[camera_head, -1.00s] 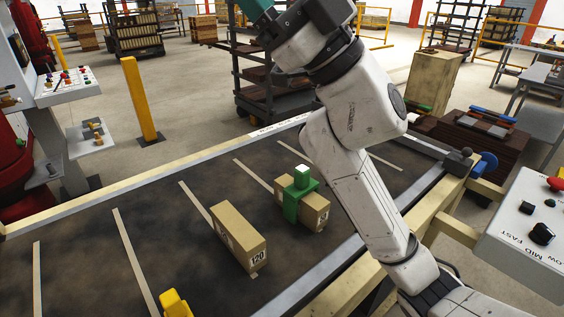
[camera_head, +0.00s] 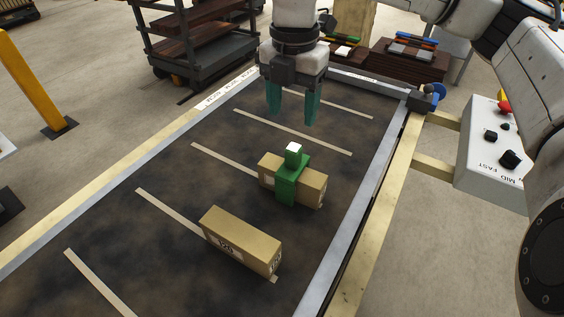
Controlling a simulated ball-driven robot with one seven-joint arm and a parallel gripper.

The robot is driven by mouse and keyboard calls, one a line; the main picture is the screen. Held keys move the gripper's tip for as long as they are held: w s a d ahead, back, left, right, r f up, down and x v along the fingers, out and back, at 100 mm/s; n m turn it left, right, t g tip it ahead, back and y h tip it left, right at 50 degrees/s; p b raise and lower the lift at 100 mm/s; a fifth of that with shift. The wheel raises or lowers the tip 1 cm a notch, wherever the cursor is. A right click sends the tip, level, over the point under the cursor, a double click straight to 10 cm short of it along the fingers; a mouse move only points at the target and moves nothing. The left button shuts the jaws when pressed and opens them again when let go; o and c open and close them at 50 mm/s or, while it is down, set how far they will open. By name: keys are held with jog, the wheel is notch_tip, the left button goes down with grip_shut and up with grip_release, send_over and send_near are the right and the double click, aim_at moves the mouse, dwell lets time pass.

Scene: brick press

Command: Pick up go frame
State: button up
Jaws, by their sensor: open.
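A green frame (camera_head: 288,183) with a white-topped knob stands upright, straddling a tan brick (camera_head: 312,190) on the dark table (camera_head: 170,230). I take it for the go frame; no word on it can be read. My gripper (camera_head: 292,115) points down beyond the frame. Its two teal fingers are apart with nothing between them. They are not touching the green frame.
A second tan brick (camera_head: 240,240) with a dark printed label lies nearer to me. Pale strips cross the table, and a raised metal rail (camera_head: 340,240) runs along its right side. A control box (camera_head: 492,150) stands outside the right rail.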

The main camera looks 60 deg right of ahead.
aim_at(294, 147)
notch_tip(294, 147, down, 5)
jog(key=shift+r+p, duration=0.1)
jog(key=shift+p, duration=0.3)
jog(key=f, duration=0.1)
jog(key=f+p, duration=0.1)
jog(key=f, duration=0.2)
jog(key=shift+s+p, duration=0.35)
jog(key=shift+p, duration=0.05)
jog(key=shift+f, duration=0.7)
jog(key=shift+c, duration=0.3)
grip_shut()
